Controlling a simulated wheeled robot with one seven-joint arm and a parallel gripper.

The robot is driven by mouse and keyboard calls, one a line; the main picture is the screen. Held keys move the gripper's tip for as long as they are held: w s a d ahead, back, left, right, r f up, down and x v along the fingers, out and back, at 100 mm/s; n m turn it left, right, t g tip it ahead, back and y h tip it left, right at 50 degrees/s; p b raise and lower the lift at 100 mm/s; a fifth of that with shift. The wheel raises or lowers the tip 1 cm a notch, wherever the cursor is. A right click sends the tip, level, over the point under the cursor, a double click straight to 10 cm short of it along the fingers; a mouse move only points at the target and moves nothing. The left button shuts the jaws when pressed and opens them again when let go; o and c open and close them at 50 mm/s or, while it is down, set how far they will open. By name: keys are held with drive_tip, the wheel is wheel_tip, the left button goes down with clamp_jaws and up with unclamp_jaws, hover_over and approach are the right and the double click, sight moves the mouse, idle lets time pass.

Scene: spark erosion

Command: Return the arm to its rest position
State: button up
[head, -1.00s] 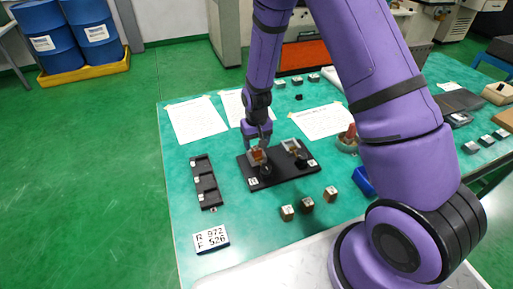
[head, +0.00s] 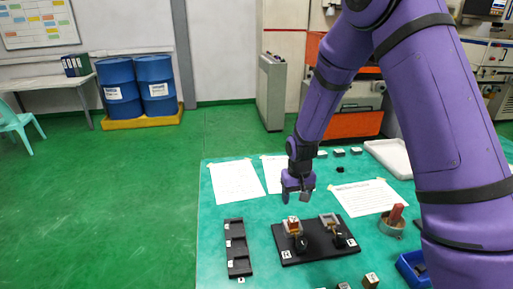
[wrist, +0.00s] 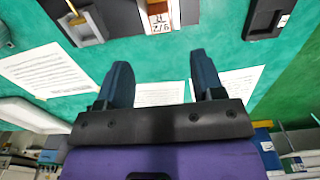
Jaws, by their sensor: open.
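My purple arm reaches over the green table (head: 217,210) from the right in the head view. My gripper (head: 302,196) hangs in the air behind and above the black fixture plate (head: 315,258). In the wrist view my gripper (wrist: 158,80) shows two dark fingers spread apart with nothing between them. The plate bears two holders, and the left holder (head: 294,229) has an orange-brown block in it. The right holder (head: 329,221) stands beside it. Both holders are clear of my fingers.
A black slotted tray (head: 238,250) lies left of the plate. Paper sheets (head: 370,197) lie behind it. A round dish with a red piece (head: 393,220) and a blue bin (head: 413,268) are at the right. Small blocks stand at front and back. Blue drums (head: 157,82) stand far left.

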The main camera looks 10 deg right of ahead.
drive_tip(key=s+d+r+t, duration=0.15)
drive_tip(key=s+r, duration=0.35)
drive_tip(key=r, duration=0.7)
drive_tip(key=s+d+r+t, duration=0.1)
drive_tip(key=s+d+r, duration=0.3)
drive_tip(key=r, duration=0.8)
drive_tip(key=s+r+t, duration=0.1)
drive_tip(key=s+r, duration=0.2)
drive_tip(key=s, duration=0.3)
drive_tip(key=s+d+r, duration=0.1)
drive_tip(key=s+r, duration=0.2)
drive_tip(key=s, duration=0.4)
drive_tip(key=s+r+t, duration=0.1)
drive_tip(key=s+r, duration=0.2)
drive_tip(key=s, duration=0.4)
drive_tip(key=shift+d+r+t, duration=0.2)
drive_tip(key=shift+r+t, duration=0.15)
drive_tip(key=shift+r, duration=0.05)
